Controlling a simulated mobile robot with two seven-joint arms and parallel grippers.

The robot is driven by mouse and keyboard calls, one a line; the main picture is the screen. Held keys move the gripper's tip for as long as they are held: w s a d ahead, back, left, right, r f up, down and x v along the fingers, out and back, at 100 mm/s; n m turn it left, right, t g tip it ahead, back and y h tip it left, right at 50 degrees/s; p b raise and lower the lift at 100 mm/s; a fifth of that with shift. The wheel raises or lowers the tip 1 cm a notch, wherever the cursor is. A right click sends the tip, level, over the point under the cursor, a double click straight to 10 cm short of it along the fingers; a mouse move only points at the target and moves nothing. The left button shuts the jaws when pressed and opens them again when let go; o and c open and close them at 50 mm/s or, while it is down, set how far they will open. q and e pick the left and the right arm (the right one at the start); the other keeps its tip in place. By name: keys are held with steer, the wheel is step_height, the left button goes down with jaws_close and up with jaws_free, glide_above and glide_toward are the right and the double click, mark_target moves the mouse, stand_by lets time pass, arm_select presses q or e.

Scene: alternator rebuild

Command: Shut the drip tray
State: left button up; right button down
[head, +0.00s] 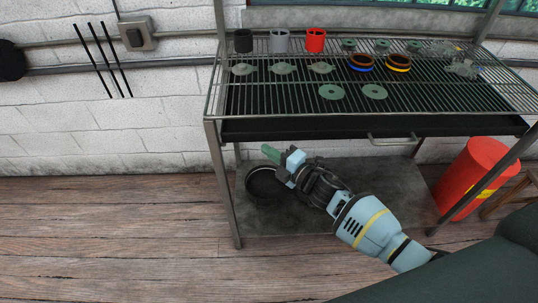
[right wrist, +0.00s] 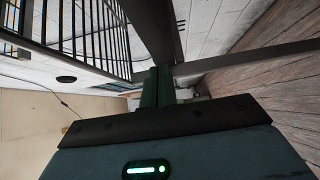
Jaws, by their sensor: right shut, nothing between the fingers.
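The drip tray (head: 300,129) is a wide dark tray under the wire rack of the metal stand, with a metal bar handle (head: 392,140) on its front, right of centre. Its front lies close under the rack's front rail; I cannot tell how far it stands out. My right gripper (head: 268,151) is below the tray's left part, fingers pointing left, shut and empty, well left of the handle. In the right wrist view its closed fingers (right wrist: 158,87) show ahead of the palm, near a dark stand post (right wrist: 156,28). My left gripper is not in view.
The rack (head: 300,95) carries cups, rings and several green discs. A dark round pan (head: 265,183) sits on the lower shelf (head: 400,175), behind my right gripper. A red bin (head: 468,175) stands at the right. The wooden floor (head: 110,225) at left is clear.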

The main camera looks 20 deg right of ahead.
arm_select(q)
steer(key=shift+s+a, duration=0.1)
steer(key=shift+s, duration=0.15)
arm_select(e)
steer(key=v, duration=1)
steer(key=shift+s+a+f, duration=0.15)
steer(key=shift+s, duration=0.15)
